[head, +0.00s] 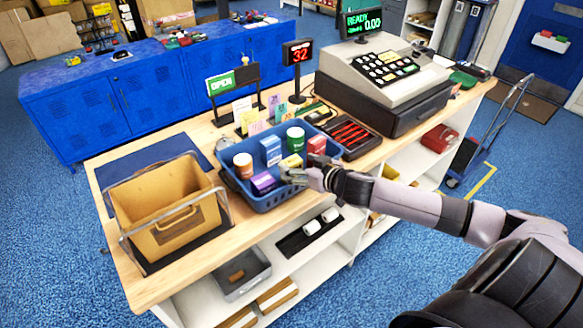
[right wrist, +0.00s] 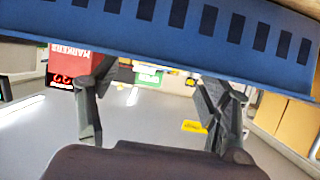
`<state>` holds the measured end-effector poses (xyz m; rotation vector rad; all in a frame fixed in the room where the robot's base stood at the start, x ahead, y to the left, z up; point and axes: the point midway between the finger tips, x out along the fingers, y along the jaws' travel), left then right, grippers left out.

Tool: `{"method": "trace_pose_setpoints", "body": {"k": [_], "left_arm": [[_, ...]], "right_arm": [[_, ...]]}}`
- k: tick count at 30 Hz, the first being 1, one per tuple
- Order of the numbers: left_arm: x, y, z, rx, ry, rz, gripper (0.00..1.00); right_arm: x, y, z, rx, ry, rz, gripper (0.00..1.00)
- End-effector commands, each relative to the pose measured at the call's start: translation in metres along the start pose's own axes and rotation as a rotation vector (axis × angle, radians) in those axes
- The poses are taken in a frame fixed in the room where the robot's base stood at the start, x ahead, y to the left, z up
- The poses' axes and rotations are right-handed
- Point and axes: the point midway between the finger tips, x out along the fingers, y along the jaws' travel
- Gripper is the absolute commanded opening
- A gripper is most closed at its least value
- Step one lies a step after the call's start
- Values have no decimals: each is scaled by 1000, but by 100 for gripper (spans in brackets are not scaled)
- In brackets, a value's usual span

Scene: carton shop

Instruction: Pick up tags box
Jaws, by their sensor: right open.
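A blue basket (head: 268,199) on the wooden counter holds several goods: a purple box (head: 263,183), a yellow box (head: 291,162), a blue-and-white box (head: 271,150) and a red box (head: 317,146). Their labels are too small to read in the head view, so I cannot tell which is the tags box. My right gripper (head: 291,176) is at the basket's right front side, close to the yellow box. In the right wrist view its two fingers (right wrist: 155,90) are spread with nothing between them. A red box lettered MARKERS (right wrist: 76,66) shows beside one finger. My left gripper is out of view.
The basket also holds an orange-and-white jar (head: 243,165) and a green-and-white can (head: 295,138). A brown carton in a wire frame (head: 165,210) stands to the left. A cash register (head: 385,85) stands at the right. The basket's slotted wall (right wrist: 220,30) is close to my right fingers.

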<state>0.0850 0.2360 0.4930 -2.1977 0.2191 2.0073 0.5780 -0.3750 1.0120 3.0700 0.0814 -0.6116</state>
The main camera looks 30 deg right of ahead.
Motion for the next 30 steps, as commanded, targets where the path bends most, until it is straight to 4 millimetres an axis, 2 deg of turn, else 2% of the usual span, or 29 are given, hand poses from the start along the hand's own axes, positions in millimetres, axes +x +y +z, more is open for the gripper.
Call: {"method": "trace_pose_setpoints", "body": {"k": [6,14,30], "left_arm": [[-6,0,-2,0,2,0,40],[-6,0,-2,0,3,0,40],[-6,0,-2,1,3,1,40]], "right_arm": [[18,0,-2,1,2,0,72],[20,0,0,0,1,0,72],[19,0,-1,0,1,0,36]]}}
